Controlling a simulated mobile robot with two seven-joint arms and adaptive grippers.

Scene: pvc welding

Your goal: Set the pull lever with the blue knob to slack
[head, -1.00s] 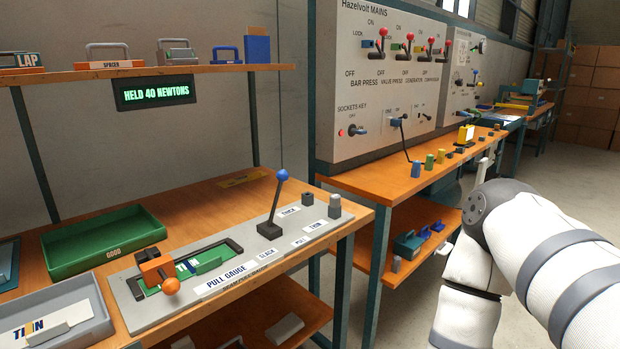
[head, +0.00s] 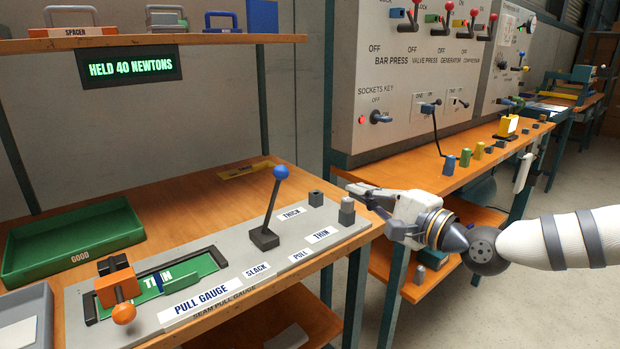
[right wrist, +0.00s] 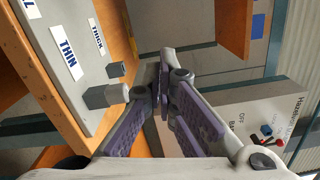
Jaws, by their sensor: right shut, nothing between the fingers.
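The pull lever with the blue knob (head: 281,172) stands on the grey pull gauge plate (head: 222,290), its rod rising from a dark base (head: 264,238) and tilted slightly to the right. The labels SLACK (head: 257,270) and PULL (head: 300,255) lie in front of it. My right gripper (head: 362,190) is shut and empty, right of the lever and beside the grey post near the plate's right end. In the right wrist view the closed fingers (right wrist: 163,75) are near the grey blocks by the THIN label (right wrist: 66,52). The lever is not in that view. My left gripper is not in view.
An orange clamp with a round knob (head: 123,313) and a green strip (head: 180,280) sit at the plate's left. A green GOOD tray (head: 80,258) stands behind. A display (head: 130,66) reads HELD 40 NEWTONS.

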